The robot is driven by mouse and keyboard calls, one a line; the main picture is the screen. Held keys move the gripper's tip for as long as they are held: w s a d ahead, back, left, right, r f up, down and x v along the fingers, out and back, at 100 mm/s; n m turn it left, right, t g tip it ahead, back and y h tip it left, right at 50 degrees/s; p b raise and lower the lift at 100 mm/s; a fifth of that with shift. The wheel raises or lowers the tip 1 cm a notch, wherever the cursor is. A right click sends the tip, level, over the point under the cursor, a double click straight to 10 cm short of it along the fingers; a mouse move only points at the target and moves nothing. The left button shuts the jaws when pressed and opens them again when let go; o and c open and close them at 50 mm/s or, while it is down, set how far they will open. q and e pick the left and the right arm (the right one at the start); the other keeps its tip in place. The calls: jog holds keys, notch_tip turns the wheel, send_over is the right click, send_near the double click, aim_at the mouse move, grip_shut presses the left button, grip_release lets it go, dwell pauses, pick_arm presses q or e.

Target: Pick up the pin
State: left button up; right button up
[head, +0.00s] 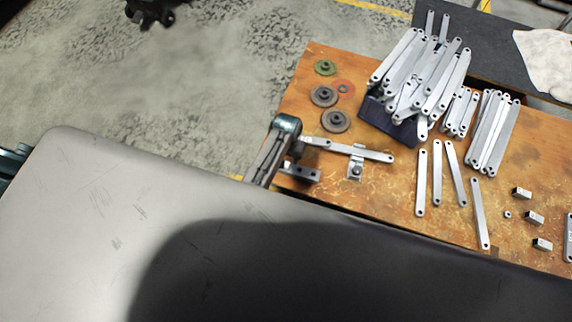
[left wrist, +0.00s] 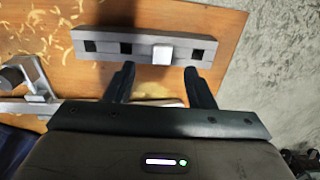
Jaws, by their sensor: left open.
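The pin (left wrist: 162,54) is a short pale stub standing out of a grey block with dark square holes (left wrist: 105,46) in the left wrist view. The block (head: 300,173) also shows at the table's near left edge in the head view, where the pin is too small to make out. My left gripper (left wrist: 160,72) is open and empty, its two dark fingers spread, with the pin ahead of the gap between them. Its fingers appear apart from the pin. In the head view my left gripper (head: 268,163) is beside the block's left end. My right gripper is not seen.
A flat bracket (head: 375,154) lies across a small clamp stand (head: 356,163) close to the gripper. A dark blue bin (head: 378,114) heaped with brackets, loose brackets (head: 437,172), round discs (head: 336,121) and small blocks (head: 534,217) occupy the wooden table (head: 390,205).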

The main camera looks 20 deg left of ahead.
aim_at(286, 164)
pick_arm(q)
notch_tip(286, 164, down, 5)
jog(key=shift+a+f, duration=0.1)
jog(key=shift+a, duration=0.05)
grip_shut()
dwell(0.4)
jog(key=shift+r, duration=0.25)
